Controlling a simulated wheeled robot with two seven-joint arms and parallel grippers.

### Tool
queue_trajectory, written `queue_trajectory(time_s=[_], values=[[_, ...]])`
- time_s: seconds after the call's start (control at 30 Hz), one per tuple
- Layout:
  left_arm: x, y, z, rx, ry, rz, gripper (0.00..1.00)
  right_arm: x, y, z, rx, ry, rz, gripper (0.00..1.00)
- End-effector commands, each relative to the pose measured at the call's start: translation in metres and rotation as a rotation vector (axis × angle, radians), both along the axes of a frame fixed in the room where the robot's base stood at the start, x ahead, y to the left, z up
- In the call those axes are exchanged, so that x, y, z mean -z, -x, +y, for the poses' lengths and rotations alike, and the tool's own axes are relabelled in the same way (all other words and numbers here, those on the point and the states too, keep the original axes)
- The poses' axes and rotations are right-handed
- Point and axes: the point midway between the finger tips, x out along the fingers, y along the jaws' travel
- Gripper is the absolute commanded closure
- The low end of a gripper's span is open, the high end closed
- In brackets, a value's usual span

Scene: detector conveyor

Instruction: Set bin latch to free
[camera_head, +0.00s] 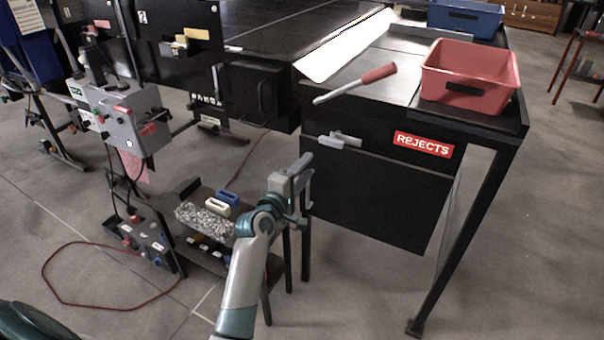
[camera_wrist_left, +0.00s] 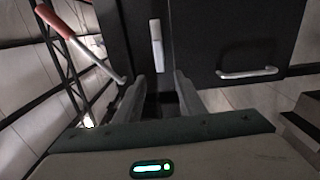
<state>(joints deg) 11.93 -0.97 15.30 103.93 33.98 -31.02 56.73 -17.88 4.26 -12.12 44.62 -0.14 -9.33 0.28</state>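The bin latch (camera_head: 333,140) is a light grey lever lying roughly level on the upper front of the black reject bin (camera_head: 370,195), left of the red REJECTS label (camera_head: 423,145). In the left wrist view, the pale bar ahead of the fingers looks like this latch (camera_wrist_left: 156,42). My left gripper (camera_head: 303,180) is below and slightly left of the latch, in front of the bin's left edge. Its fingers are apart with nothing between them, as the left wrist view shows (camera_wrist_left: 158,92). It appears clear of the latch. My right gripper is not in view.
A red-handled lever (camera_head: 356,83) sticks out above the latch. A red bin (camera_head: 470,78) stands on the table corner. A black box with a handle (camera_head: 262,95) is left of the latch. A small stand with blue and white blocks (camera_head: 222,203) is beside my left arm.

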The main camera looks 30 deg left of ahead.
Motion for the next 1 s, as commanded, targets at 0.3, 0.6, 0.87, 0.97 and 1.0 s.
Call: queue_trajectory(time_s=[0.3,0.6,0.87,0.97,1.0], values=[[0.000,0.015,0.001,-0.001,0.000,0.000,0.64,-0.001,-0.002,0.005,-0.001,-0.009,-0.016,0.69],[0.000,0.015,0.001,-0.001,0.000,0.000,0.64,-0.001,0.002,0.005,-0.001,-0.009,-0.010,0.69],[0.008,0.014,-0.001,0.000,-0.012,0.013,0.64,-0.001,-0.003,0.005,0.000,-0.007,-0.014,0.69],[0.029,0.014,-0.004,0.003,-0.044,0.044,0.64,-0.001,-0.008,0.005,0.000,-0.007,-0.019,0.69],[0.041,0.015,-0.006,0.005,-0.063,0.063,0.64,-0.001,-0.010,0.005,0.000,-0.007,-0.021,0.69]])
